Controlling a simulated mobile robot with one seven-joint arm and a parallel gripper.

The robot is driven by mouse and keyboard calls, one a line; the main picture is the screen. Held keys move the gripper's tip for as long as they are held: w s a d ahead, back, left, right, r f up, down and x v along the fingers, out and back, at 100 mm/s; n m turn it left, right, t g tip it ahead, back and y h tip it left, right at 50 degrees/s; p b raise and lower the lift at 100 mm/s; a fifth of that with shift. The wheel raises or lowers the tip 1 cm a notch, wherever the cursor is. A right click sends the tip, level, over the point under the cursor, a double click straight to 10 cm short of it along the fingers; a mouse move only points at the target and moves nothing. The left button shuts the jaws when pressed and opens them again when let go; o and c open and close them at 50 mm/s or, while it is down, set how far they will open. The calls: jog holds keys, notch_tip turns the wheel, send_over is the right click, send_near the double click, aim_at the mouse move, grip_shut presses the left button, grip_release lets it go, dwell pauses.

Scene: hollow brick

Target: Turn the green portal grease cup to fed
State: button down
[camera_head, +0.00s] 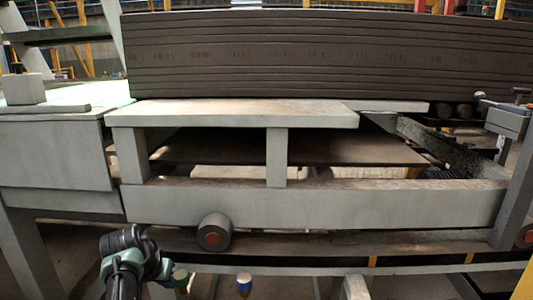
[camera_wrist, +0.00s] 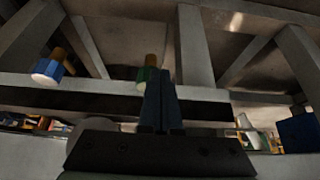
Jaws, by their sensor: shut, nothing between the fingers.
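The green portal grease cup (camera_wrist: 147,74) shows in the wrist view as a small green cup with a pale end and an orange-brown stem. In the head view the green cup (camera_head: 181,278) is low, beside my arm, under the long grey beam. My gripper (camera_wrist: 163,74) is shut and empty. Its fingertips overlap the right lower part of the green cup in the wrist view; I cannot tell whether they touch it. The gripper does not show clearly in the head view. I see no readable marking of the cup's setting.
A similar blue cup (camera_wrist: 48,70) is left of the green one in the wrist view; the blue cup (camera_head: 244,280) is to its right in the head view. A dark roller (camera_head: 214,232) protrudes from the grey beam (camera_head: 340,207) above. Grey struts surround the cups.

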notch_tip(320, 180, up, 6)
jog(key=p, duration=0.5)
jog(key=d+f+b, duration=0.1)
jog(key=f, duration=0.1)
jog(key=d+f+b, duration=0.1)
jog(key=f+b, duration=0.1)
jog(key=d+f+b, duration=0.1)
jog(key=f+b, duration=0.1)
jog(key=shift+f, duration=0.1)
dwell(0.7)
jog(key=shift+w+a+b, duration=0.2)
jog(key=shift+w+b, duration=0.1)
jog(key=shift+b, duration=0.45)
dwell(0.7)
